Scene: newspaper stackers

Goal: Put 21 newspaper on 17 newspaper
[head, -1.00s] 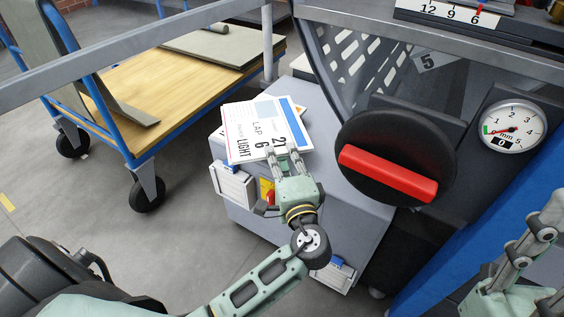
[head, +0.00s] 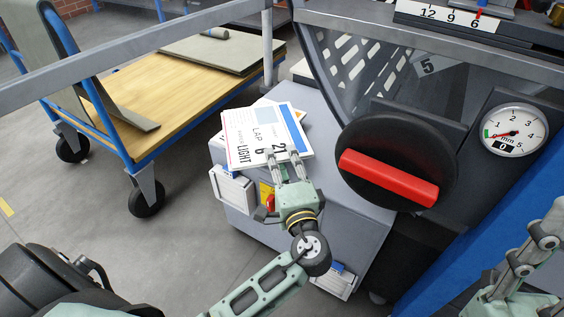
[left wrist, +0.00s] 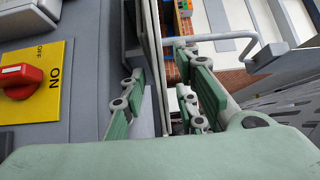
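The 21 newspaper (head: 258,128), white with a blue stripe and "LAP", "6" and "LIGHT" printed on it, lies face up on the grey cabinet. Another paper shows as a thin orange-edged strip (head: 304,118) under it; its number is hidden, so I cannot tell whether it is the 17 newspaper. My left gripper (head: 285,160) is at the near edge of the 21 newspaper, with its two fingers spread apart. In the left wrist view, its fingers (left wrist: 165,95) stand apart with a pale thin sheet edge between them. My right gripper (head: 525,260) shows only partly at the right edge.
The grey cabinet (head: 345,205) carries a yellow plate with a red switch (head: 268,198). A black knob with a red handle (head: 388,178) and a gauge (head: 514,131) are to the right. A blue trolley with a wooden deck (head: 130,85) stands left. Floor between is clear.

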